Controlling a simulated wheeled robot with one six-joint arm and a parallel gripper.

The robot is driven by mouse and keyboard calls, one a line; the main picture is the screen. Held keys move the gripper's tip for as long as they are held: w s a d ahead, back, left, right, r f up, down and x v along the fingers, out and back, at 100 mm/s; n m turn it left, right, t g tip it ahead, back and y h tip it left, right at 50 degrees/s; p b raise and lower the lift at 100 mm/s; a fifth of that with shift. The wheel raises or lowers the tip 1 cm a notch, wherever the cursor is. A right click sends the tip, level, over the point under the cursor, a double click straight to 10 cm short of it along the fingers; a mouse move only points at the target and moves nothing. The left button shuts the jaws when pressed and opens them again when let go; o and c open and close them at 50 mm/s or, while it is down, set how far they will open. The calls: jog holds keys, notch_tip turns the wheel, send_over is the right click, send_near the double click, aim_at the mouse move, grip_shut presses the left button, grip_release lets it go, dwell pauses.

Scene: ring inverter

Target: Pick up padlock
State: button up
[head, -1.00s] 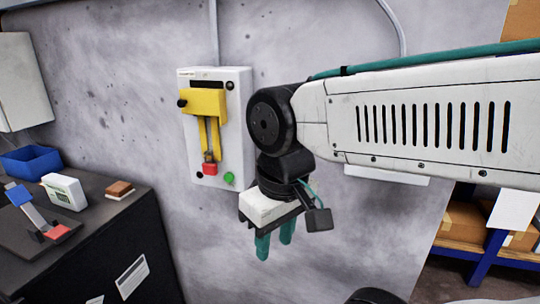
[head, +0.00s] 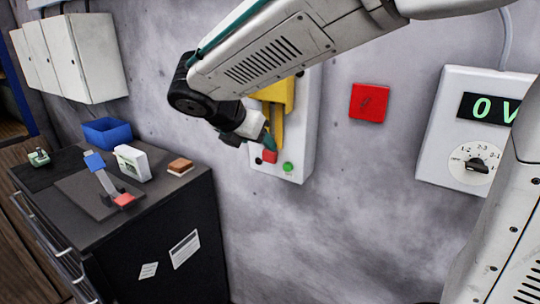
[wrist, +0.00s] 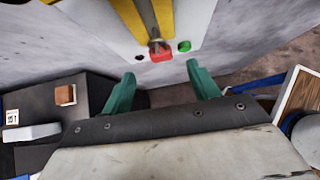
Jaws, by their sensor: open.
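The red padlock (head: 270,156) hangs at the lower end of the yellow handle (head: 278,105) on the white wall box (head: 303,135). In the wrist view the padlock (wrist: 161,55) shows its red body and its shackle at the yellow part, beyond and between my fingertips. My gripper (wrist: 160,75) has green fingers spread apart, open and empty. In the head view my gripper (head: 267,142) is close to the padlock and partly overlaps it; I cannot tell there whether they touch.
A green button (head: 288,167) sits right of the padlock. A red square (head: 369,102) and a meter box (head: 450,135) are on the wall to the right. A black cabinet (head: 150,225) at left carries a blue bin (head: 107,132) and several small items.

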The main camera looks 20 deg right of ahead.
aim_at(268, 151)
jog(key=x, duration=0.7)
jog(key=shift+w+d+f, duration=0.1)
jog(key=shift+d, duration=0.1)
jog(key=c, duration=1.1)
jog(key=shift+a+r, duration=0.25)
jog(key=shift+r, duration=0.05)
jog(key=s+a, duration=1)
jog(key=a, duration=0.4)
jog(key=shift+s, duration=0.3)
